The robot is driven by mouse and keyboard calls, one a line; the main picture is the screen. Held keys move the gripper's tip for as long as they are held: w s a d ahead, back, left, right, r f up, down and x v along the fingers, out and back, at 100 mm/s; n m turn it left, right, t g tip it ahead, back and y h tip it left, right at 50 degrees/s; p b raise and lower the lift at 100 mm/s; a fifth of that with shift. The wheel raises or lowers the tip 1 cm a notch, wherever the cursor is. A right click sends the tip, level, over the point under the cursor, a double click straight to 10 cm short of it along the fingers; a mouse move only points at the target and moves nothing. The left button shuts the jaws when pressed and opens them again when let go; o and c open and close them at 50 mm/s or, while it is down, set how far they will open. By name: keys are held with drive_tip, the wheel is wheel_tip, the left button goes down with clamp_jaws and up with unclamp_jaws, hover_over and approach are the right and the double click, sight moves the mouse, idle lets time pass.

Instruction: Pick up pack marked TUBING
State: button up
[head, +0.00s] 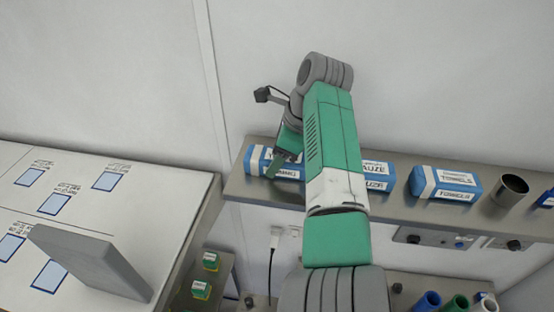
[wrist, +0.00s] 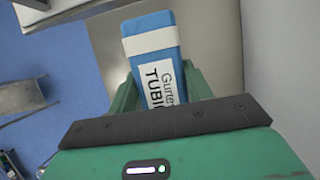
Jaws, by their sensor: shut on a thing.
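The blue pack (wrist: 152,45) with a white band and a white label reading "TUBI…" lies between my gripper's fingers in the wrist view; the rest of the word is hidden. My gripper (wrist: 163,90) is shut on this pack, with green fingers along its two sides. In the head view a blue and white pack (head: 257,161) shows at the left end of the wall shelf, right at my gripper (head: 282,165), partly covered by it. Whether the pack still touches the shelf cannot be told.
The grey shelf (head: 400,205) also holds a blue pack (head: 379,177) ending in "AUZE", partly behind my arm, another blue pack (head: 445,184) and a metal cup (head: 510,190). A white table (head: 140,185) with blue-outlined squares and a grey slab (head: 88,262) stands at left.

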drive_tip(key=shift+r, duration=0.1)
wheel_tip(320, 180, up, 3)
drive_tip(key=shift+r+b, duration=0.2)
drive_tip(key=shift+b, duration=0.55)
drive_tip(key=shift+d+b, duration=0.25)
drive_tip(key=shift+b, duration=0.05)
drive_tip(key=shift+s+d+r, duration=0.1)
drive_tip(key=shift+s, duration=0.3)
drive_tip(key=shift+s+b, duration=0.35)
drive_tip(key=shift+b, duration=0.2)
drive_tip(key=s+a+r+b, duration=0.1)
drive_tip(key=s+a+b, duration=0.1)
drive_tip(key=s, duration=1.2)
drive_tip(key=shift+s+r, duration=0.15)
drive_tip(key=shift+s, duration=0.1)
